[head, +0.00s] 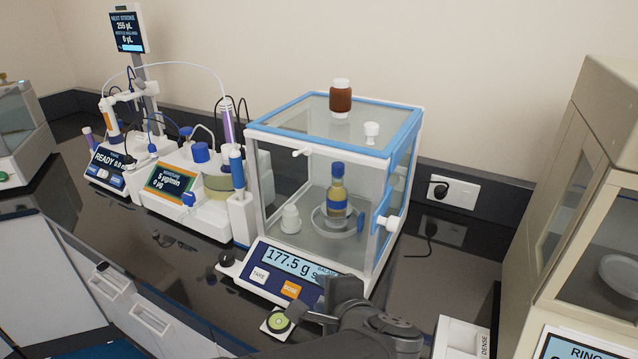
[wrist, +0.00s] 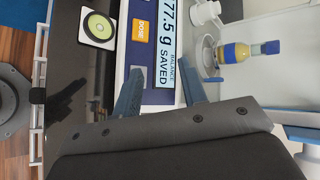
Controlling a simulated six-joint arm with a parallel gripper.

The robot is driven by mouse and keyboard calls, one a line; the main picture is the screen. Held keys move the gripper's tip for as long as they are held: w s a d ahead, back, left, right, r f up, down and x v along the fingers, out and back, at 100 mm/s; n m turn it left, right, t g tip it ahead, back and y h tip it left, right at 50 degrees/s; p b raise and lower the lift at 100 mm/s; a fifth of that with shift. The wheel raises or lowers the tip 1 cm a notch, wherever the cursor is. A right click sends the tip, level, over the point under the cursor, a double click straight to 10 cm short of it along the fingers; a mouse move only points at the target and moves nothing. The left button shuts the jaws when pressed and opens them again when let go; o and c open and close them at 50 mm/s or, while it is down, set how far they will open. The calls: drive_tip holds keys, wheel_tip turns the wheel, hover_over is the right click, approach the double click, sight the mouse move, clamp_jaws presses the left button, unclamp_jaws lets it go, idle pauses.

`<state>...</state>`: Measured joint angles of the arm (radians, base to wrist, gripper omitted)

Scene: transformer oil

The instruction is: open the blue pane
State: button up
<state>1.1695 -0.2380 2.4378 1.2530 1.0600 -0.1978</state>
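The balance's glass case has a blue-framed top pane (head: 300,131) with a white knob (head: 372,130) on it. Its right side pane (head: 403,185) also has blue edging, with a blue plate and a white knob (head: 390,223). Both panes appear closed. I cannot tell which one the blue pane is. My gripper (wrist: 161,68) is open and empty in the wrist view, its two blue-grey fingers apart before the balance display (wrist: 166,50). In the head view my gripper is low at the front of the balance, below the panes and apart from the knobs.
A brown jar (head: 341,97) sits on top. Titration instruments (head: 168,182) stand left. A beige cabinet (head: 590,170) stands right, with bench room between.

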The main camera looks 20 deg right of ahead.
drive_tip(key=shift+o, duration=0.5)
drive_tip(key=s+d+r+m+t+h, duration=0.2)
drive_tip(key=s+d+r+t+h, duration=0.1)
drive_tip(key=s+d+r, duration=0.2)
drive_tip(key=shift+s+r+h, duration=0.4)
drive_tip(key=shift+s+r, duration=0.4)
drive_tip(key=t+h, duration=0.2)
drive_tip(key=h, duration=0.3)
approach(392, 217)
drive_tip(key=shift+m, duration=0.5)
drive_tip(key=shift+f+x, duration=0.25)
drive_tip(key=shift+x, duration=1.7)
drive_tip(key=shift+f+x, duration=0.25)
drive_tip(key=shift+x, duration=1.7)
drive_tip(key=shift+f+x, duration=0.25)
drive_tip(key=shift+x, duration=1.65)
drive_tip(key=shift+d, duration=0.2)
clamp_jaws()
drive_tip(key=w+d, duration=0.9)
drive_tip(key=shift+d+r, duration=0.1)
